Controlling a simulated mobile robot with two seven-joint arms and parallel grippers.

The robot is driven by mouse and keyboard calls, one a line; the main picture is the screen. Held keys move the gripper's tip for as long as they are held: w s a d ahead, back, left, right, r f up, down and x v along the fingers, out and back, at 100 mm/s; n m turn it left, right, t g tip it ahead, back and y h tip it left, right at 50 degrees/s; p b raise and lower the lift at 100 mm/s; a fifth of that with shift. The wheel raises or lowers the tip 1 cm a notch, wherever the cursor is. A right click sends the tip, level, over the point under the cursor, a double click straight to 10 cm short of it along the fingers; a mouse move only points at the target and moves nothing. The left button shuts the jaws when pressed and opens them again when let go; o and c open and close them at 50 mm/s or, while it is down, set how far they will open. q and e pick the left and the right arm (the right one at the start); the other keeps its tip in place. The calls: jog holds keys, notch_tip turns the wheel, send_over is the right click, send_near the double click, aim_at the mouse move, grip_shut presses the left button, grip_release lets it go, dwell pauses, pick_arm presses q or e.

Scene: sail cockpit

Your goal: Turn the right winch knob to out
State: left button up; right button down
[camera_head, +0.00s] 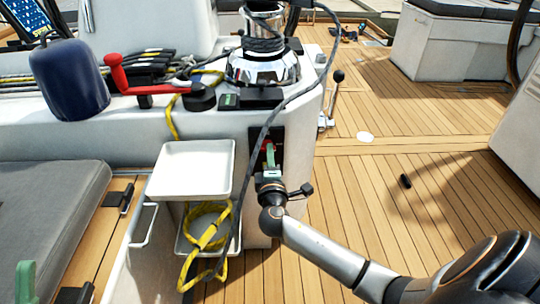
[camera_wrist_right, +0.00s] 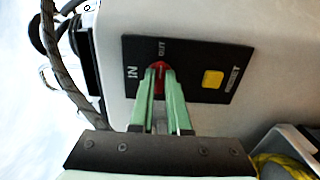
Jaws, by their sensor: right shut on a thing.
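The right winch knob is a small red knob (camera_wrist_right: 158,72) on a black panel (camera_wrist_right: 205,85) labelled IN, OUT and RESET, with a yellow button (camera_wrist_right: 212,79). The panel (camera_head: 280,140) also shows in the head view, on the side of the white console. My right gripper (camera_wrist_right: 156,78) is shut on the red knob, its green fingers on either side of it. In the head view the right gripper (camera_head: 268,155) reaches the panel from below. The fingers hide much of the knob, and I cannot tell where it points. A green finger of my left gripper (camera_head: 25,282) shows at the lower left edge.
A chrome winch (camera_head: 262,66) stands on the console above the panel, with a dark rope hanging past it. A red handle (camera_head: 135,86), a navy bag (camera_head: 68,80) and a white tray (camera_head: 195,165) with yellow rope (camera_head: 208,232) below lie left. The wooden deck (camera_head: 370,195) right is mostly clear.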

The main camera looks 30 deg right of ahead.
jog(key=c, duration=0.9)
grip_release()
jog(key=p+v, duration=0.2)
jog(key=v, duration=1)
jog(key=shift+s+a, duration=0.1)
jog(key=shift+s, duration=0.2)
